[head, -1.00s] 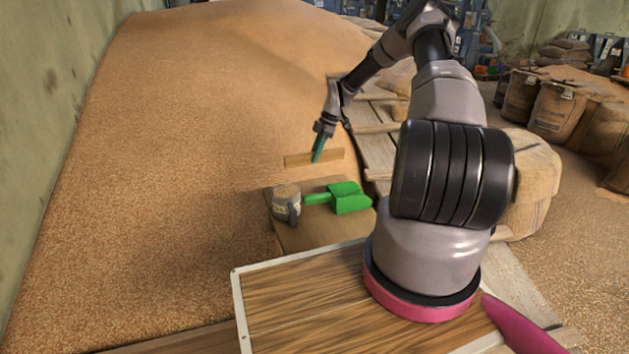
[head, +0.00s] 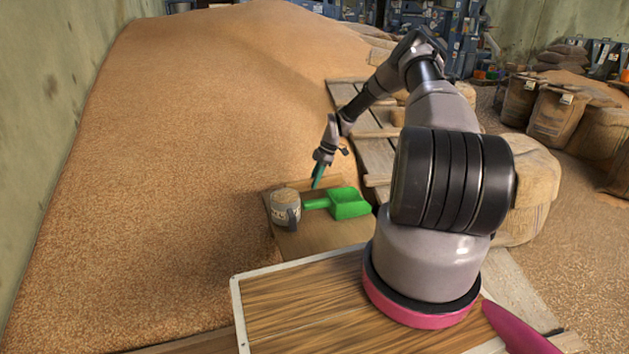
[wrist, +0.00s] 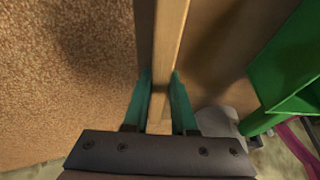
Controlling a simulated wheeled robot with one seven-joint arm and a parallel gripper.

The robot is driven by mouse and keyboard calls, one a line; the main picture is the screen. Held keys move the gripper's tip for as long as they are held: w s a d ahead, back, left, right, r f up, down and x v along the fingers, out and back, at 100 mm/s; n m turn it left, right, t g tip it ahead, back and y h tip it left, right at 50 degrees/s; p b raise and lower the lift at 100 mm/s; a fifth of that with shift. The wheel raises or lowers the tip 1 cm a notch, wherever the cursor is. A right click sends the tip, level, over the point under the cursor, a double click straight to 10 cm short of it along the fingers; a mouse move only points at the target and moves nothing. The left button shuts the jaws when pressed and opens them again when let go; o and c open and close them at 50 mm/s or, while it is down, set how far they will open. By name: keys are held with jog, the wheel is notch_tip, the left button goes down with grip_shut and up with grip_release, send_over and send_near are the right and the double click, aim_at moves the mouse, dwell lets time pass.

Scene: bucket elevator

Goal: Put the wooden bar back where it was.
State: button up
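The wooden bar (head: 296,185) is a long, pale strip lying level along the far edge of the wooden board (head: 322,236). My gripper (head: 317,182) has its green fingers pointing down onto the bar. In the wrist view the bar (wrist: 170,45) runs between the two fingers (wrist: 161,88), which are closed against its sides. The board's brown surface is on the right of the bar there and grain is on the left. I cannot tell whether the bar touches the board.
A green scoop (head: 349,203) and a mug-like container (head: 285,205) stand on the board, just nearer than the bar. A large grain heap (head: 170,150) fills the left. Planks (head: 372,150) and full sacks (head: 560,112) are on the right.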

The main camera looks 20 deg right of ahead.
jog(key=o, duration=0.4)
jog(key=shift+o, duration=0.2)
jog(key=shift+r, duration=0.1)
jog(key=v, duration=1.2)
jog(key=s+a+r+m+t+h, duration=0.1)
jog(key=s+a+r+m, duration=0.3)
jog(key=r, duration=0.6)
jog(key=s+a+r+m+h, duration=0.2)
jog(key=s+r, duration=0.3)
jog(key=r, duration=0.4)
jog(key=s+a+r+m+t+h, duration=0.1)
jog(key=s+a+r+m, duration=0.3)
jog(key=r, duration=0.6)
jog(key=s+a+r+m+t, duration=0.1)
jog(key=s+r+m, duration=0.2)
jog(key=s, duration=0.6)
jog(key=s+a+r+m+t+y, duration=0.1)
jog(key=s+r+m, duration=0.3)
jog(key=s, duration=0.5)
jog(key=s+a+r+m+t, duration=0.1)
jog(key=s+r+m+t, duration=0.2)
jog(key=s, duration=0.6)
jog(key=shift+a+r+m+y, duration=0.2)
jog(key=shift+r+m+y, duration=0.1)
jog(key=shift+r+m, duration=0.65)
